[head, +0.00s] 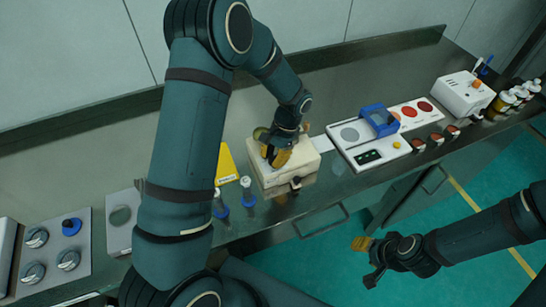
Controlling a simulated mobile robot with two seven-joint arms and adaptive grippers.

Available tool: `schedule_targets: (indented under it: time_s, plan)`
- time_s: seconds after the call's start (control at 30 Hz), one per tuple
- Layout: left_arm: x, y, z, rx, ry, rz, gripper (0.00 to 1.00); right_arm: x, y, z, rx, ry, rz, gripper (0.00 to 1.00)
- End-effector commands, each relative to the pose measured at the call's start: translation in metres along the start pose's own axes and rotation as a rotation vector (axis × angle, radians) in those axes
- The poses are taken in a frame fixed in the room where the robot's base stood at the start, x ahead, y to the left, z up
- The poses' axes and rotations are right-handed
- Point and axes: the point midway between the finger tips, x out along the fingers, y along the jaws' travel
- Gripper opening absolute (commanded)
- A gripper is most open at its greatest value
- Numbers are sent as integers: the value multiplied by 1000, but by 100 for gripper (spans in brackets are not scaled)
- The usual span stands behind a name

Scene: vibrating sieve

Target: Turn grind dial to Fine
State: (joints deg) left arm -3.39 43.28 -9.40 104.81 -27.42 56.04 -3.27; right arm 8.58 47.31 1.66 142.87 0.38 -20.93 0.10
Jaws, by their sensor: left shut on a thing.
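A cream box-shaped machine (304,165) stands on the dark worktop near the middle, with a small dark knob (296,183) low on its front. My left gripper (271,147) points down onto the top of this machine, its yellow-padded fingers shut on what seems to be the grind dial. The fingers cover the dial, so its pointer and any Fine mark cannot be read. My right gripper (368,260) hangs in front of the counter, over the green floor, with its fingers apart and empty.
A white panel (350,153) with a blue frame (379,119) lies right of the machine. Several bottles and a white box (464,94) stand farther right. A yellow sign (226,166) and blue-based items (248,198) stand left. A dial plate (40,268) lies far left.

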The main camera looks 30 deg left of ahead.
Motion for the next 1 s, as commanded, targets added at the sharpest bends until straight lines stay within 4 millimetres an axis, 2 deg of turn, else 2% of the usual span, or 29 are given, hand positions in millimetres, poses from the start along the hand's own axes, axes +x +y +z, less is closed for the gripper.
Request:
schedule_targets:
  time_s: [0.3,0.73,0.77,0.8,0.83,1.0]
  plan:
    - [3,2,2,75,-8,-26,0,2,1,0,0,0,0,47]
    - [3,2,2,81,-9,-28,0,2,1,0,0,0,0,47]
    - [3,2,2,81,-9,-28,33,2,1,0,0,0,0,47]
    - [3,2,2,81,-9,-28,47,2,1,0,0,0,0,47]
    - [3,1,2,81,-8,-29,56,2,1,0,0,0,0,47]
    - [2,1,1,80,-4,-30,56,2,0,0,0,0,0,47]
